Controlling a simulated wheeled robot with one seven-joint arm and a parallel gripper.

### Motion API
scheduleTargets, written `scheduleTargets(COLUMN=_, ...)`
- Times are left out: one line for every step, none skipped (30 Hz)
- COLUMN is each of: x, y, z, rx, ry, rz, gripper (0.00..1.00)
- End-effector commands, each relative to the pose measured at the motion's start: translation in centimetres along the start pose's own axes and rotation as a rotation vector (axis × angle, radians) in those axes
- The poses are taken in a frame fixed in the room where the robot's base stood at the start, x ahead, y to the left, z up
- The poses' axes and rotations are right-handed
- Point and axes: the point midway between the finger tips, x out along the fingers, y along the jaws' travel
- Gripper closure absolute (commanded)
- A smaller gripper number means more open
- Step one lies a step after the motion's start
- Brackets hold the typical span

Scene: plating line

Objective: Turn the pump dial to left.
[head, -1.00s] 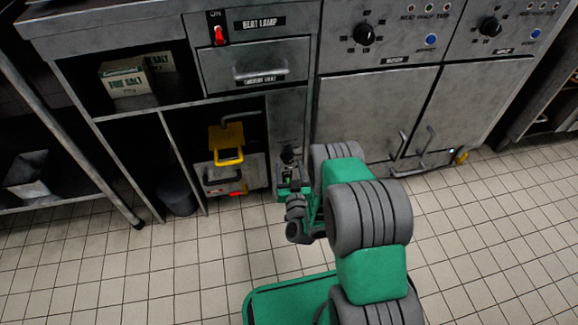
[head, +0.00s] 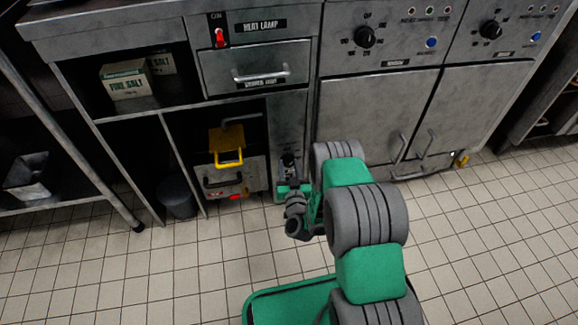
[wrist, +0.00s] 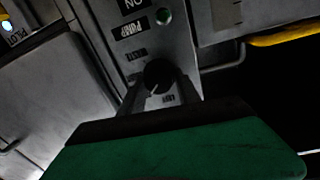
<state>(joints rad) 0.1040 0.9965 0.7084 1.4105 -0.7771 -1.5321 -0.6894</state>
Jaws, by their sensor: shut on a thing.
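The pump dial (wrist: 159,73) is a round black knob on the grey control panel in the wrist view, with a light pointer mark toward its lower left. My gripper (wrist: 161,92) has one finger on each side of the knob and is shut on it. A label shows just below the knob, between the fingers, too small to read. In the head view my gripper (head: 288,168) is at the narrow panel right of the open bay, and the dial is mostly hidden there.
A pump label (wrist: 130,29) and a green light (wrist: 164,16) sit above the dial. A cabinet (head: 362,112) stands right of the panel. Tiled floor is open in front.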

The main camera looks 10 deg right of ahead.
Motion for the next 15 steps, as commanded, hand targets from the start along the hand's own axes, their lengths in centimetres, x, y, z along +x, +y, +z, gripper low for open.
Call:
scheduleTargets(x=0.09, y=0.12, z=-0.09, rx=-0.001, ry=0.003, rz=0.003, gripper=0.81)
scheduleTargets(x=0.09, y=0.13, z=-0.1, rx=-0.001, ry=0.003, rz=0.003, gripper=0.84)
scheduleTargets(x=0.1, y=0.14, z=-0.1, rx=-0.001, ry=0.003, rz=0.003, gripper=0.87)
scheduleTargets(x=0.1, y=0.16, z=-0.11, rx=-0.001, ry=0.004, rz=0.003, gripper=0.89)
scheduleTargets(x=0.11, y=0.16, z=-0.12, rx=-0.001, ry=0.004, rz=0.003, gripper=0.92)
scheduleTargets(x=0.11, y=0.17, z=-0.12, rx=-0.001, ry=0.004, rz=0.004, gripper=0.95)
scheduleTargets(x=0.12, y=0.18, z=-0.13, rx=-0.001, ry=0.004, rz=0.004, gripper=0.97)
scheduleTargets(x=0.12, y=0.19, z=-0.14, rx=-0.001, ry=0.004, rz=0.004, gripper=1.0)
scheduleTargets(x=0.13, y=0.2, z=-0.14, rx=-0.001, ry=0.005, rz=0.004, gripper=1.0)
scheduleTargets(x=0.14, y=0.2, z=-0.15, rx=-0.001, ry=0.005, rz=0.004, gripper=1.0)
scheduleTargets(x=0.14, y=0.21, z=-0.16, rx=-0.002, ry=0.005, rz=0.004, gripper=1.0)
scheduleTargets(x=0.15, y=0.21, z=-0.17, rx=-0.004, ry=0.005, rz=0.004, gripper=1.0)
scheduleTargets(x=0.16, y=0.22, z=-0.17, rx=-0.006, ry=0.006, rz=0.004, gripper=1.0)
scheduleTargets(x=0.16, y=0.22, z=-0.18, rx=-0.009, ry=0.006, rz=0.004, gripper=1.0)
scheduleTargets(x=0.17, y=0.23, z=-0.2, rx=-0.015, ry=0.007, rz=0.005, gripper=1.0)
